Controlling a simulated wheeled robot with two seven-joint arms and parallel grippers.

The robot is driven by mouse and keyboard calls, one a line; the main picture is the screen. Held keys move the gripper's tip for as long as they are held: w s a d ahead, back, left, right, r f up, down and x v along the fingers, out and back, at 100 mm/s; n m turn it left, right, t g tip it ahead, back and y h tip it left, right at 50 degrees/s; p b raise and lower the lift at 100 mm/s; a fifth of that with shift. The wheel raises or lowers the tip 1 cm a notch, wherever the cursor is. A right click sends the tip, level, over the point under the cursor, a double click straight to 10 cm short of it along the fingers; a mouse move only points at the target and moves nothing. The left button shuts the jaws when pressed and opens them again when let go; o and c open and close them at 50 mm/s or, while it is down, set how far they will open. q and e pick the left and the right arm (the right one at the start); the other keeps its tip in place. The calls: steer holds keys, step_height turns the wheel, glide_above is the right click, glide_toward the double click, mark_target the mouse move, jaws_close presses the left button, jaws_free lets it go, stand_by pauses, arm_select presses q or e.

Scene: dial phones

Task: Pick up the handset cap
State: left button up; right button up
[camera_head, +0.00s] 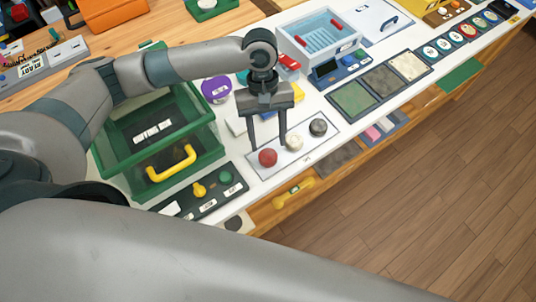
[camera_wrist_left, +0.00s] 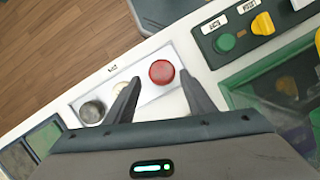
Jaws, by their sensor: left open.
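A white plate (camera_head: 302,158) near the table's front edge carries three round caps: red (camera_head: 267,157), cream (camera_head: 294,142) and black (camera_head: 318,127). No readable label tells which one is the handset cap. My left gripper (camera_head: 267,146) is open, pointing down above the plate, with nothing held. In the left wrist view, the red cap (camera_wrist_left: 161,72) appears between the open fingertips (camera_wrist_left: 161,77). The cream cap (camera_wrist_left: 119,87) is partly hidden behind one finger, and the black cap (camera_wrist_left: 92,111) lies farther left. I cannot tell the fingers' exact height. My right gripper is not in view.
A green drawer box (camera_head: 150,125) with a yellow handle and a dark control panel (camera_head: 212,198) stand left of the plate. A purple round item (camera_head: 216,89) lies behind. A pale blue bin (camera_head: 318,42) and textured tiles (camera_head: 352,99) are to the right.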

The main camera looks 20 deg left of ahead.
mark_target(268, 155)
arm_select(q)
steer(key=shift+f, duration=0.15)
steer(key=shift+s+f+p, duration=0.1)
steer(key=shift+f+p, duration=0.15)
steer(key=shift+p, duration=0.05)
steer(key=x, duration=0.1)
steer(key=p+x, duration=0.1)
steer(key=x, duration=0.1)
steer(key=shift+a, duration=0.2)
steer(key=shift+d+f, duration=0.1)
steer(key=shift+f, duration=0.65)
steer(key=c, duration=0.8)
